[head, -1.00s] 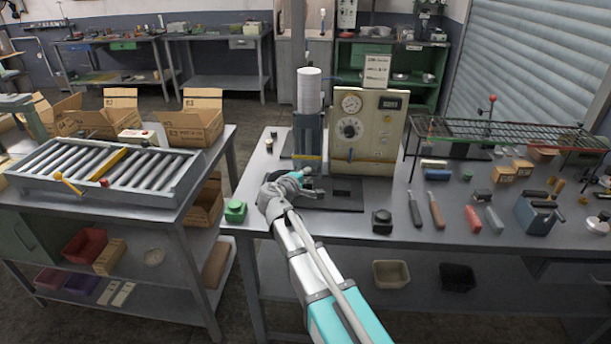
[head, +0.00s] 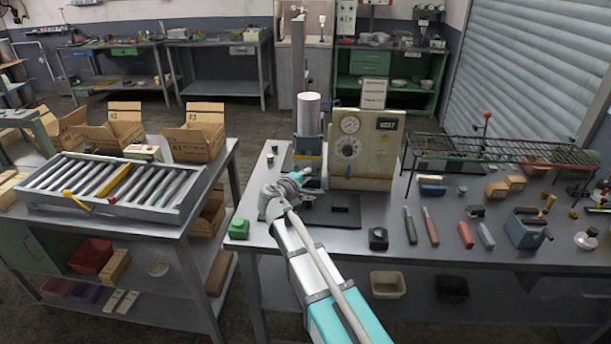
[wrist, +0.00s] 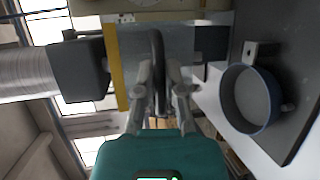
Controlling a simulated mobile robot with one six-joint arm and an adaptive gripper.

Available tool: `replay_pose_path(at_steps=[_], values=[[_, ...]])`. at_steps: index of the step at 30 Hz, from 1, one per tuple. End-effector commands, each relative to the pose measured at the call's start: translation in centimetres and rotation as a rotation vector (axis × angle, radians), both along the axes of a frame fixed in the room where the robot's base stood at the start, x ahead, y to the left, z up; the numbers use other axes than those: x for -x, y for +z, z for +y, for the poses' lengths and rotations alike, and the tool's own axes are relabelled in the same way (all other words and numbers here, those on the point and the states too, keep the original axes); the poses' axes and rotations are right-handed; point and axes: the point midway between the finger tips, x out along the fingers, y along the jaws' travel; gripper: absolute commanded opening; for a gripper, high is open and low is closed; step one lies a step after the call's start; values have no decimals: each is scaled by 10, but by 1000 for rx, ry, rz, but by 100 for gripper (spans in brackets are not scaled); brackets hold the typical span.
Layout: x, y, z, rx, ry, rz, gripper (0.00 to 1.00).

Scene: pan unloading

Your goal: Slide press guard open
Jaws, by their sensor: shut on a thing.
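My gripper (head: 307,173) is in front of the guard. In the wrist view my gripper (wrist: 160,95) has its fingers shut on the handle from both sides. A round, blue-rimmed pan (wrist: 252,98) lies to the right in the wrist view, apart from the fingers. My arm hides part of the press base.
The press control box (head: 362,150) with gauge and dial stands right of the guard. A green block (head: 239,228) and a black block (head: 378,238) sit on the bench near its front edge. A wire rack (head: 500,150) and loose tools are on the right.

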Motion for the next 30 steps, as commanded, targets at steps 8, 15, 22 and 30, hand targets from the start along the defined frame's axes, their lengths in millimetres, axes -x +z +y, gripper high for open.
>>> replay_pose_path(at_steps=[8,15,22,30], values=[[0,0,0,1,0,0,22],[0,-1,0,0,0,0,48],[0,-1,0,0,1,0,48],[0,-7,1,0,1,0,48]])
